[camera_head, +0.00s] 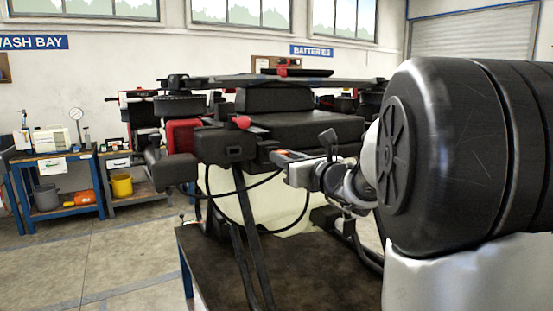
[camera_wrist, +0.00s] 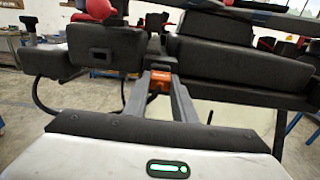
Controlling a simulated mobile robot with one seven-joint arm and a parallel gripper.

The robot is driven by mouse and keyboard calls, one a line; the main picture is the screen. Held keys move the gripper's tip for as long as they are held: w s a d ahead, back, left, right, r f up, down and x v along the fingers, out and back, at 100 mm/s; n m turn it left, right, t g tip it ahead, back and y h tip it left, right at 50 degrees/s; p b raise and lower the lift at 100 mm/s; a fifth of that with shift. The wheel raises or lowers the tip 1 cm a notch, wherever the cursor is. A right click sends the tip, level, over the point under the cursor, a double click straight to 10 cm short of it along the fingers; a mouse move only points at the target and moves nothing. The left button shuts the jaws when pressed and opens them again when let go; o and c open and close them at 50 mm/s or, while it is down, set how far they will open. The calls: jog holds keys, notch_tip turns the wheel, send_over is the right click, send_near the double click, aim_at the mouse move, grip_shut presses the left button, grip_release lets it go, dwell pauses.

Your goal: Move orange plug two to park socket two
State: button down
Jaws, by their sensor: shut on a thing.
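My gripper (camera_head: 283,158) reaches in from the right at the front of the black spray drone (camera_head: 300,128). In the wrist view its two grey fingers (camera_wrist: 161,80) are closed around the orange plug (camera_wrist: 159,81); only a small orange part shows between them. The plug is mostly hidden in the head view. To its left is a black housing (camera_wrist: 108,48) with a small dark recess and a red knob on top, also in the head view (camera_head: 226,144). I cannot tell which part is park socket two.
Black cables (camera_head: 243,212) loop below the drone close to my gripper. A dark table (camera_head: 215,262) stands underneath, with a pale tank behind the cables. A workbench (camera_head: 57,160) stands far left; the floor between is open.

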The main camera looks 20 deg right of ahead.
jog(key=shift+w+a, duration=0.2)
jog(key=shift+w, duration=0.75)
jog(key=c, duration=1.4)
grip_release()
jog(key=shift+s+d, duration=0.1)
